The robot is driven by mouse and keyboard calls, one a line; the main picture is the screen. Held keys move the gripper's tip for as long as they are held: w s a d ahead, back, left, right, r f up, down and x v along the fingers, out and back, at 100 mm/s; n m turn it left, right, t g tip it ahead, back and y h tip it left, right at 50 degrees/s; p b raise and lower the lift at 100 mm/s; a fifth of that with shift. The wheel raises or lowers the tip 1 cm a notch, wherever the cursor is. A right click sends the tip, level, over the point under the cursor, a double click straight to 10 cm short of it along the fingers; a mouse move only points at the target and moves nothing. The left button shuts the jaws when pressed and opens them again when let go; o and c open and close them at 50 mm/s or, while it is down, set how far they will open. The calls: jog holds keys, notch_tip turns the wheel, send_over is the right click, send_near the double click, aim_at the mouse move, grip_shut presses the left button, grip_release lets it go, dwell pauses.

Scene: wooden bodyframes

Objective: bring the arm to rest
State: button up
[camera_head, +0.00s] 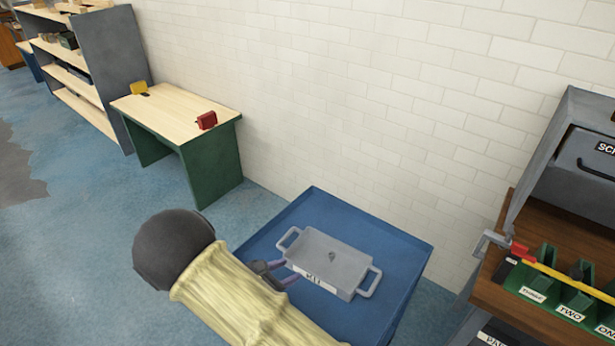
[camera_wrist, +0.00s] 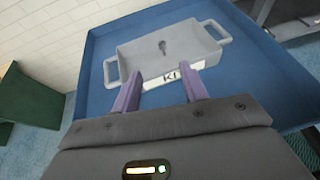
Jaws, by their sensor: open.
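My gripper (camera_head: 278,275) is at the near-left side of a grey two-handled tray (camera_head: 345,262) on a blue table (camera_head: 316,205). In the wrist view my gripper (camera_wrist: 160,95) has its two purple fingers apart, with nothing between them. The grey tray (camera_wrist: 130,58) lies just beyond the fingertips there, its white label facing me and partly covered by a finger. I cannot tell whether the fingers touch the tray.
A green desk (camera_head: 212,165) with a red item (camera_head: 206,120) and a yellow item (camera_head: 139,88) stands by the white brick wall (camera_head: 330,80). A shelf (camera_head: 112,60) is at the back left. A brown bench (camera_head: 500,295) with green labelled bins (camera_head: 535,280) is at right. Blue floor (camera_head: 85,220) is clear at left.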

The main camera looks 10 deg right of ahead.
jog(key=shift+d, duration=0.1)
jog(key=s+d+r+m+g+y, duration=0.2)
jog(key=s+d+r+m+y, duration=0.3)
jog(key=m, duration=0.7)
jog(key=s+d+r+m+g+y+p, duration=0.1)
jog(key=s+d+r+m+g+y, duration=0.2)
jog(key=m, duration=1)
jog(key=s+d+r+y, duration=0.2)
jog(key=s+d+r, duration=0.2)
jog(key=d+r, duration=0.2)
jog(key=shift+d+r+g+y, duration=0.3)
jog(key=shift+r+y, duration=0.1)
jog(key=shift+r, duration=0.25)
jog(key=shift+s, duration=0.1)
jog(key=shift+c, duration=0.8)
jog(key=shift+s, duration=0.1)
